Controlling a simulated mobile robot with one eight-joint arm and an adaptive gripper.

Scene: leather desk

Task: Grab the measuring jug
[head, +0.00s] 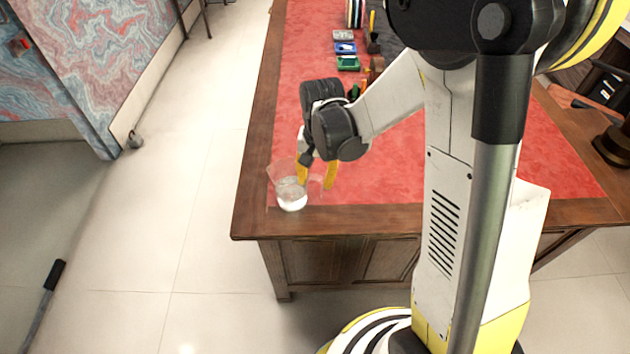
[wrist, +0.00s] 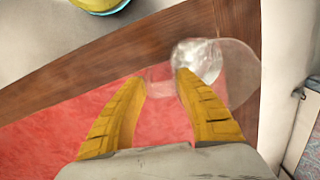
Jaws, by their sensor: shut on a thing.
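The measuring jug (head: 289,189) is clear, with a whitish lower part, and stands near the front left corner of the desk. It also shows in the wrist view (wrist: 236,72), at the upper right. My gripper (head: 316,183) is at the jug's right side, with its yellow fingers pointing down. In the wrist view my gripper (wrist: 162,83) has a finger on each side of a clear part of the jug, likely its handle. The fingers are shut on this part. The exact contact is hard to see through the clear material.
The desk has a red leather top (head: 400,188) and a brown wooden edge (head: 256,160). Small coloured boxes (head: 346,48) stand further back. The leather to the right of the jug is mostly bare. The pale floor (head: 180,200) is clear at left.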

